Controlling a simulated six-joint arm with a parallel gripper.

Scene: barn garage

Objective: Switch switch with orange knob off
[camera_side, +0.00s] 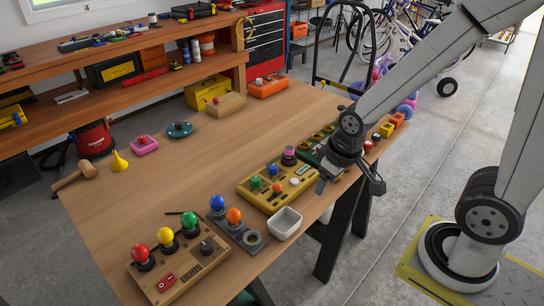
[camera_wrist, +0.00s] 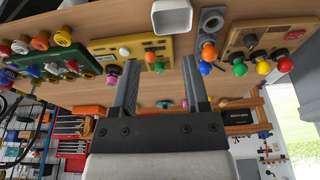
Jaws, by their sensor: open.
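An orange ball knob (camera_side: 234,215) stands on a small grey base (camera_side: 252,238) beside a blue ball knob (camera_side: 218,202). In the wrist view the orange knob (camera_wrist: 208,51) is right of my fingers, with the blue knob (camera_wrist: 205,68) in front. A yellow panel (camera_side: 254,198) also carries a small orange knob (camera_side: 277,187), seen in the wrist view (camera_wrist: 150,57) between my fingers. I cannot tell from the knobs alone which way either switch is set. My gripper (camera_side: 348,184) is open and empty by the right end of the yellow panel; its fingers (camera_wrist: 158,66) appear apart from everything.
A wooden panel (camera_side: 178,268) with red, yellow and green knobs stands at the near left. A green panel (camera_side: 315,146) is behind my gripper. The table's (camera_side: 185,180) left middle is largely free.

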